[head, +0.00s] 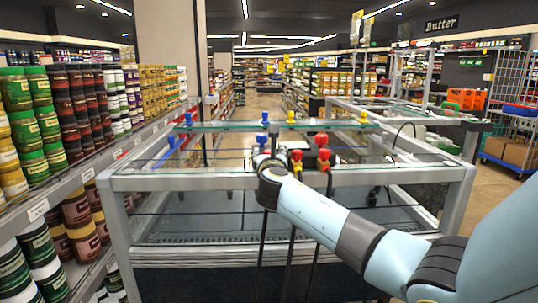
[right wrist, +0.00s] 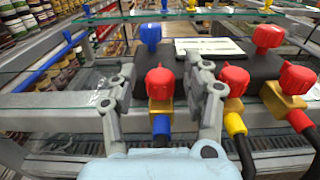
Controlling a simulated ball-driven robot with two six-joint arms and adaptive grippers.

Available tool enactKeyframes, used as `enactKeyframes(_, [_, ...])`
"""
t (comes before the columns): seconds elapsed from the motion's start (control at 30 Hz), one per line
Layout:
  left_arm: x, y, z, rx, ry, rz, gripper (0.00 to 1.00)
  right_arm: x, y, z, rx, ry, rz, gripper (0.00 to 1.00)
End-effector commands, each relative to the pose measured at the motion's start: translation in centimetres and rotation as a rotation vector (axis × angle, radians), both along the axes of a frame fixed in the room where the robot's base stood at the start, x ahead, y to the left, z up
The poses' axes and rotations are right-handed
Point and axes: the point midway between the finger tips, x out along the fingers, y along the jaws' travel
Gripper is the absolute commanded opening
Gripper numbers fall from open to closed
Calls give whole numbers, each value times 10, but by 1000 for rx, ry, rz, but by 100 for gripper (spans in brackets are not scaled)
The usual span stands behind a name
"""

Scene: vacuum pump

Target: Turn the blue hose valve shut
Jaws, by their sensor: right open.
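The blue hose valve in the right wrist view has a red handle (right wrist: 160,82), a brass body (right wrist: 160,112) and a blue hose collar (right wrist: 161,128). Its handle appears between the two fingers of my right gripper (right wrist: 160,74), which is open with a gap visible on each side. I cannot tell whether a finger touches it. In the head view my right gripper (head: 270,163) hides this valve. My left gripper is not in view.
Close on the right are the yellow hose valve (right wrist: 234,104) and the red hose valve (right wrist: 298,78). Behind is a black manifold with a white label (right wrist: 210,47), a blue knob (right wrist: 150,35) and a red knob (right wrist: 268,36). A glass shelf (head: 230,126) runs behind.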

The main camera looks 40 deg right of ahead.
Motion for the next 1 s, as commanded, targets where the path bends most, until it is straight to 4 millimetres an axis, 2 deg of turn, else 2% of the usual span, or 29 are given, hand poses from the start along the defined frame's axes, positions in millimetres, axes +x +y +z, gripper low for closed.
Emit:
enactKeyframes(0.07, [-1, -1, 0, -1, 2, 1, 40, 0, 0, 0, 0, 0, 0, 48])
enactKeyframes(0.43, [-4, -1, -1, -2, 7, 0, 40, 0, 0, 0, 0, 0, 0, 0])
enactKeyframes(0.77, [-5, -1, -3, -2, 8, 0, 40, 0, 1, -1, 1, 0, -32, 0])
enactKeyframes(1.0, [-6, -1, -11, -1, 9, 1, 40, 2, 3, -2, 4, 0, -161, 0])
